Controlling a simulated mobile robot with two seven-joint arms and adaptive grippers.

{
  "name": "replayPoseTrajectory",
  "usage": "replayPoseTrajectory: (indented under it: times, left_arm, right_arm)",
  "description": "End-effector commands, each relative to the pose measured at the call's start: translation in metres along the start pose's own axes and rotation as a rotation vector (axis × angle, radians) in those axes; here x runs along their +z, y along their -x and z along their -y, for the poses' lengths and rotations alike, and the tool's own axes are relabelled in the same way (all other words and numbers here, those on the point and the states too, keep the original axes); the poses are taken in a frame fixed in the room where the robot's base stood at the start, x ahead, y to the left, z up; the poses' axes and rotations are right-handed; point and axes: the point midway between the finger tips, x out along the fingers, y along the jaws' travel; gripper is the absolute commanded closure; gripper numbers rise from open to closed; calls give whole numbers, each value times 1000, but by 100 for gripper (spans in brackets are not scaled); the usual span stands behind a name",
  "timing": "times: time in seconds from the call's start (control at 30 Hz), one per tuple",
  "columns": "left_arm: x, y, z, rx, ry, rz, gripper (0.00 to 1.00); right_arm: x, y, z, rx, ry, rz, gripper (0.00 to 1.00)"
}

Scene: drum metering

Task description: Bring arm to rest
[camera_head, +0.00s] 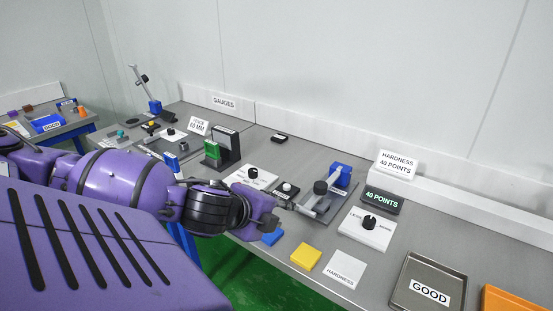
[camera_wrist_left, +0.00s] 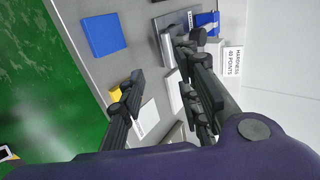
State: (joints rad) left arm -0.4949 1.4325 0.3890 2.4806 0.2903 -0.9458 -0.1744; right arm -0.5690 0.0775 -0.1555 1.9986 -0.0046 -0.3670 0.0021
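My left arm (camera_head: 120,180) reaches in from the left over the front edge of the grey bench. My left gripper (camera_head: 268,222) is above the bench edge, close to a flat blue block (camera_head: 271,237) in the head view. In the left wrist view the two dark fingers (camera_wrist_left: 160,65) are spread apart with nothing between them. The blue block (camera_wrist_left: 104,34) lies apart from the fingers there. My right gripper is not in view.
A yellow block (camera_head: 306,256), a white HARDNESS plate (camera_head: 345,270) and a black-knobbed dial box (camera_head: 368,228) lie right of the gripper. A hardness tester with a blue head (camera_head: 340,174) stands behind. A GOOD tray (camera_head: 405,282) is at the right.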

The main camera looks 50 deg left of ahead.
Motion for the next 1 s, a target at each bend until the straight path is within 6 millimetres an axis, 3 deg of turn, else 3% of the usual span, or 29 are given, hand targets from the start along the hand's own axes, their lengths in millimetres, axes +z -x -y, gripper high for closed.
replayPoseTrajectory:
  times: [0.87, 0.93, 1.0]
  left_arm:
    - [-5, 0, 2, -7, 10, -21, 69]
    - [-5, -5, 5, -20, 22, -41, 69]
    - [7, -15, -8, -16, 76, -47, 69]
  right_arm:
    - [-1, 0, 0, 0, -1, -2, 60]
    - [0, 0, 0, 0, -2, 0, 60]
    - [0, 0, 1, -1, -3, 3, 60]
